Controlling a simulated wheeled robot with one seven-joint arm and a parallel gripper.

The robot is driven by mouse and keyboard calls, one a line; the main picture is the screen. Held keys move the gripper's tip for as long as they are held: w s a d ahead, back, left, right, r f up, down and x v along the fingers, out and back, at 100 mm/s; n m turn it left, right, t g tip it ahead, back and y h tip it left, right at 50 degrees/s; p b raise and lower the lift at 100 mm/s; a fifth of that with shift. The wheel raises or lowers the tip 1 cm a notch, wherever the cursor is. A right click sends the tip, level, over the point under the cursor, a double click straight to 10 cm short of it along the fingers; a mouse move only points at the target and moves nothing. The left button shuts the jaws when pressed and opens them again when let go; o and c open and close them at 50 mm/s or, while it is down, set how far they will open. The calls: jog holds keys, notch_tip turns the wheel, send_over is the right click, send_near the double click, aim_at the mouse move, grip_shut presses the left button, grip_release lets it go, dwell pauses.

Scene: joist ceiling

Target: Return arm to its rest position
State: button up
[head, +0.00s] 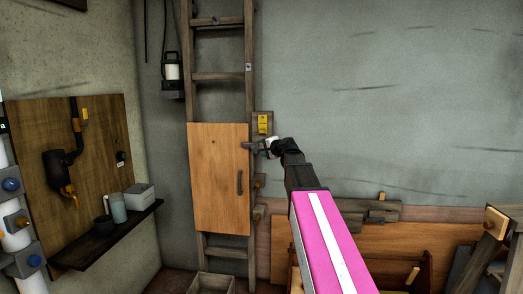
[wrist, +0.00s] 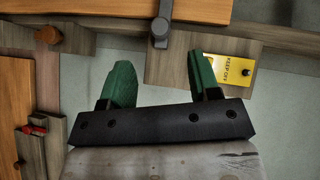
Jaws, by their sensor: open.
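My arm reaches up from the lower right in the head view, a magenta link with a white stripe leading to dark links. My gripper (head: 267,147) is by the right edge of a wooden panel (head: 217,185), just below a yellow tag (head: 263,123). In the wrist view my gripper (wrist: 160,75) has its two green fingers well apart, with nothing held between them. A dark grey round-ended fitting (wrist: 160,30) shows beyond the gap. The yellow tag (wrist: 232,72), marked KEEP OFF, is on a wooden block beside the right finger. Contact with the fitting cannot be told.
A ladder (head: 218,76) stands behind the panel. At left are a shelf (head: 135,230) with containers and a wall board (head: 110,130). A lantern (head: 172,70) hangs by the ladder. Wooden planks and a bin are low at right. The upper right wall is bare.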

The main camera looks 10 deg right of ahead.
jog(key=s+a+f+n+g+h, duration=0.1)
jog(key=s+f+n+g, duration=0.3)
jog(key=f, duration=0.6)
jog(key=s+a+f+g+h, duration=0.1)
jog(key=s+f, duration=0.5)
jog(key=f, duration=0.4)
jog(key=s+a+f+n+g+h, duration=0.1)
jog(key=s+a+f+n+g, duration=0.15)
jog(key=s+f, duration=0.45)
jog(key=s+d+f+n+g+h, duration=0.2)
jog(key=s+f+g, duration=0.1)
jog(key=s+f, duration=0.6)
jog(key=s+d+f+n+g+h, duration=0.1)
jog(key=s+f+n+g+h, duration=0.1)
jog(key=s+f, duration=0.7)
jog(key=shift+d+f+g, duration=0.35)
jog(key=shift+g, duration=0.5)
jog(key=shift+o, duration=0.3)
jog(key=shift+w, duration=0.15)
